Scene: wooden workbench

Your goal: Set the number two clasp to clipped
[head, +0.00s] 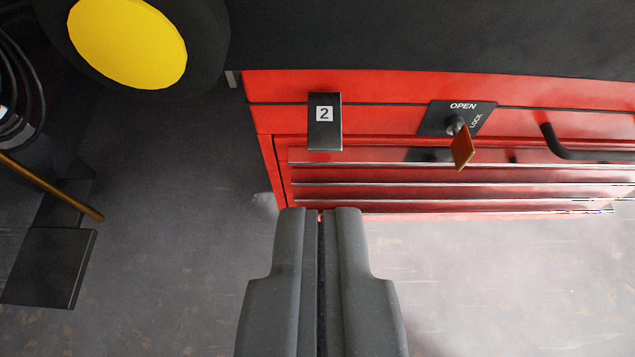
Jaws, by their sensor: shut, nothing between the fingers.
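The number two clasp (324,132) is a black plate with a white label "2" on the upper left of the red tool chest (275,90). It hangs straight down across the seam between the lid and the body. Whether it is latched at its lower end I cannot tell. My gripper (320,212) is shut and empty. Its fingertips show below the clasp in the picture, apart from it, in front of the chest's lower drawers.
Right of the clasp is a lock plate (436,120) marked OPEN and LOCK, with an orange-brown key (462,148) sticking out. A black handle (570,153) is further right. A black wheel with a yellow hub (128,42) is at upper left.

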